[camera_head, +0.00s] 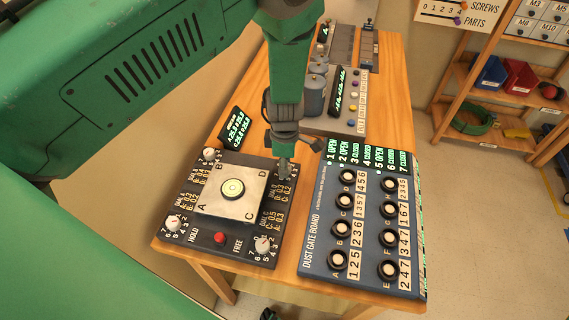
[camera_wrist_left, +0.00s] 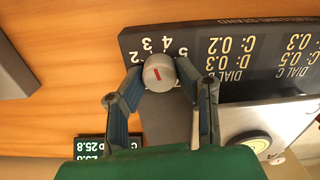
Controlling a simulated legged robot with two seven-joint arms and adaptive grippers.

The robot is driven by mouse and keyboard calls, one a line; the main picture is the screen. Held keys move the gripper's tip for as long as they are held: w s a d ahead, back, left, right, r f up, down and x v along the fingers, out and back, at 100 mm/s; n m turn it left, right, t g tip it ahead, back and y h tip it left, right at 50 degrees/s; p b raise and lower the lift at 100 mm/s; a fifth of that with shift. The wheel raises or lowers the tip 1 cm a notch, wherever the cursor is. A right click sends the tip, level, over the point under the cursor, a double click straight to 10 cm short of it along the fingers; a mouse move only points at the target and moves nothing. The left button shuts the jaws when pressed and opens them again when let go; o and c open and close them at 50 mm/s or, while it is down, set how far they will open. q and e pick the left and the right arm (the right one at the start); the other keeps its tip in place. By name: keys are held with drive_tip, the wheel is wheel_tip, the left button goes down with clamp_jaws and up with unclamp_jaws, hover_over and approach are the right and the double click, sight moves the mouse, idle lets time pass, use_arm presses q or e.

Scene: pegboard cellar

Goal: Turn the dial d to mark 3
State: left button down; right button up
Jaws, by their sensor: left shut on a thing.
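The levelling stand (camera_head: 187,240) is a dark panel at the table's left, bearing a pale plate (camera_head: 213,207) lettered A, B, C and D. Dial d is at the plate's D corner, hidden in the head view behind my left gripper (camera_head: 284,172). In the left wrist view, dial d (camera_wrist_left: 158,66) is a round grey knob with a red line, beside printed marks 2 to 5. The line slants; its upper end leans towards mark 3, but I cannot tell its exact setting. My left gripper (camera_wrist_left: 158,82) is shut on the knob, one finger each side. My right gripper is out of view.
A round level (camera_head: 233,188) sits on the plate. Other dials (camera_head: 173,222) and a red button (camera_head: 219,237) are on the stand. The dust gate board (camera_head: 318,259) stands close on the right. A small green-text display (camera_head: 237,127) is behind the stand.

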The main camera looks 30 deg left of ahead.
use_arm(q)
drive_tip(key=shift+d+n, duration=0.2)
drive_tip(key=shift+n, duration=0.4)
drive_tip(key=c, duration=1.2)
unclamp_jaws()
drive_tip(key=shift+w, duration=0.2)
wheel_tip(320, 180, up, 12)
drive_tip(key=shift+d, duration=0.15)
drive_tip(key=shift+f, duration=0.1)
